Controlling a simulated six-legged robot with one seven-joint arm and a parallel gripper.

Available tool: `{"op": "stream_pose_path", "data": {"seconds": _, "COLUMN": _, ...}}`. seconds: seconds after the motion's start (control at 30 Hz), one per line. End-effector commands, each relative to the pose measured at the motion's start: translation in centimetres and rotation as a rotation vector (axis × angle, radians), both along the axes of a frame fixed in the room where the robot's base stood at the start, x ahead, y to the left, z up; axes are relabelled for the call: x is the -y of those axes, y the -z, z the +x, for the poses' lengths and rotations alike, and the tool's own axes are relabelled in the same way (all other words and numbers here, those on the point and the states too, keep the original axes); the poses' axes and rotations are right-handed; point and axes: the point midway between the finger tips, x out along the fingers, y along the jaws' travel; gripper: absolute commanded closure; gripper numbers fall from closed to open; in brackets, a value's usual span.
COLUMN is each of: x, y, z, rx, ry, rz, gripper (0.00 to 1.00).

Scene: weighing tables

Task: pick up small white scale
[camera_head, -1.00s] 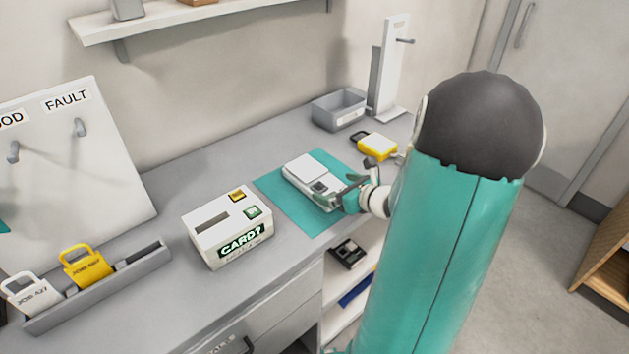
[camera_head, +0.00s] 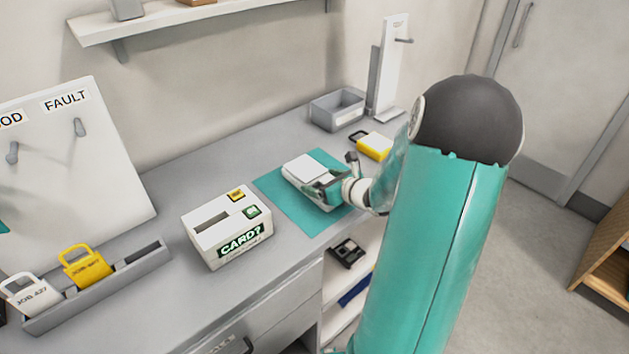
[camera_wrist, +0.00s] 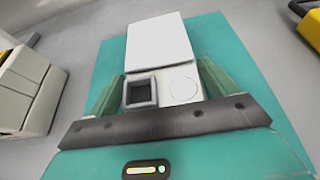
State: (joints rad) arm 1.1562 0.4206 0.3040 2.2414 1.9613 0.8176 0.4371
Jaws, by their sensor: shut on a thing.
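The small white scale (camera_head: 305,168) lies on a teal mat (camera_head: 281,203) on the grey counter. In the wrist view the scale (camera_wrist: 160,42) shows its white plate at the far end, with a dark square display and a round mark nearer me. My gripper (camera_head: 325,188) is at the scale's near end. In the wrist view its green fingers (camera_wrist: 165,88) stand on either side of the scale's narrower near part, shut on it. The scale appears to rest on the mat; I cannot tell any lift. My gripper and wrist hide its near end in the head view.
A white card box (camera_head: 228,228) stands left of the mat. A yellow-and-white object (camera_head: 374,146) lies behind my wrist. A grey bin (camera_head: 338,108) and an upright stand (camera_head: 390,70) are at the back. A rack (camera_head: 100,290) with tags is at the left.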

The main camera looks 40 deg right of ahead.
Motion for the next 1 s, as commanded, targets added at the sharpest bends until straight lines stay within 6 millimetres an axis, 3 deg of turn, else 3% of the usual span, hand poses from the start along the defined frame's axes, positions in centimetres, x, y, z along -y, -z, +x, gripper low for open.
{"op": "stream_pose_path", "data": {"seconds": 0.37, "x": 0.0, "y": -0.9, "z": 0.0, "rx": 0.002, "ry": -0.002, "rz": -0.004, "gripper": 0.48}}
{"op": "stream_pose_path", "data": {"seconds": 0.57, "x": 0.0, "y": -3.4, "z": 0.1, "rx": 0.003, "ry": -0.001, "rz": -0.006, "gripper": 0.48}}
{"op": "stream_pose_path", "data": {"seconds": 1.0, "x": -2.5, "y": -8.1, "z": -3.2, "rx": 0.003, "ry": 0.0, "rz": -0.005, "gripper": 0.48}}
